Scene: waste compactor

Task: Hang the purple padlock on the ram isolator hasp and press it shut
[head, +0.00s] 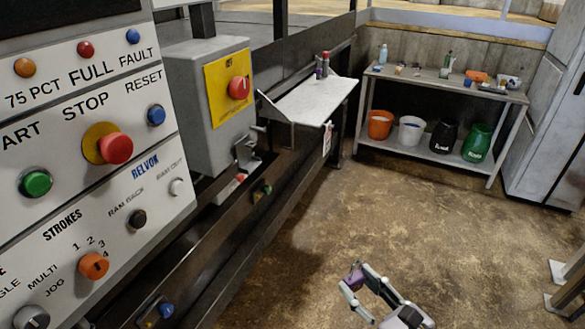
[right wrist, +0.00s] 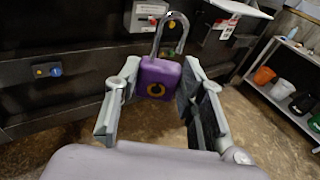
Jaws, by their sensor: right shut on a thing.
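The purple padlock (right wrist: 158,78) is between the fingers of my right gripper (right wrist: 152,92) in the right wrist view, its metal shackle pointing up. I cannot tell whether the shackle is fully seated. In the head view my right gripper (head: 356,283) is low over the floor, shut on the padlock (head: 355,275), which is partly hidden by the fingers. The ram isolator (head: 200,105) is a grey box with a yellow plate and red knob. A metal hasp (head: 247,152) shows at its lower right, well apart from the padlock. My left gripper is not in view.
A control panel (head: 75,170) fills the left. A dark machine frame (head: 225,235) runs below the isolator, with a white sloped shelf (head: 313,101) beyond it. A bench (head: 445,84) with several buckets stands at the back. The brown floor (head: 400,215) is open.

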